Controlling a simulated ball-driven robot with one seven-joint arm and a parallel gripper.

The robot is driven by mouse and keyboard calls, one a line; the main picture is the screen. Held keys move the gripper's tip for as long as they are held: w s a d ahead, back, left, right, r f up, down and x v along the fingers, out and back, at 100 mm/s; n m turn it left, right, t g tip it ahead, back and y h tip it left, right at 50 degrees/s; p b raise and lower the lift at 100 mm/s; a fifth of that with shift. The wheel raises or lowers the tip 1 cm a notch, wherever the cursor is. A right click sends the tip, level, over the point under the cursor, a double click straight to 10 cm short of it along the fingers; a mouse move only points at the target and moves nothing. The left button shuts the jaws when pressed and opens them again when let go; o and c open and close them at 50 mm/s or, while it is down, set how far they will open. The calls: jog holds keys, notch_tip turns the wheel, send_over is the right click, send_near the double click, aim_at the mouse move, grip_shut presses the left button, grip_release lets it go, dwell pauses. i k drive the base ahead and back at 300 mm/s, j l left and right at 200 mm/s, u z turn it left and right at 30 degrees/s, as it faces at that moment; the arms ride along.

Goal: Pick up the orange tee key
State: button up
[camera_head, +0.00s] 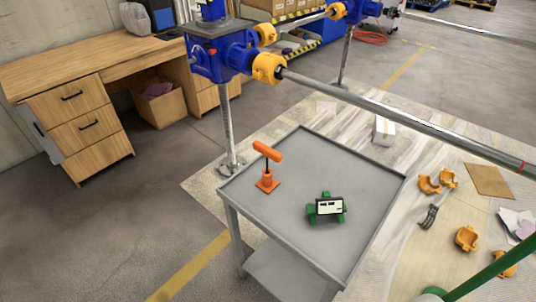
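The orange tee key (267,152) stands upright on the left part of a grey cart's top (300,165). Its thick orange crossbar is at the top, tilted in the picture, with a short dark shaft below it. The shaft goes down into a small orange base (267,183) with a flat square foot on the cart top. Nothing touches the crossbar. My gripper is not in view.
A green block-like item with a black-and-white face (326,208) sits right of the key. Blue screw jacks (222,57) and a long steel shaft (400,118) stand behind the cart. A wooden desk (85,80) is left. Orange parts (466,239) lie right on the floor.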

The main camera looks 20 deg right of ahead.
aim_at(270, 152)
jog(key=u, duration=0.5)
jog(key=l+u, duration=0.45)
jog(key=i+l+u, duration=0.1)
jog(key=l+u, duration=0.2)
jog(key=u, duration=0.15)
jog(key=l+u, duration=0.3)
jog(key=u, duration=0.15)
jog(key=k, duration=0.05)
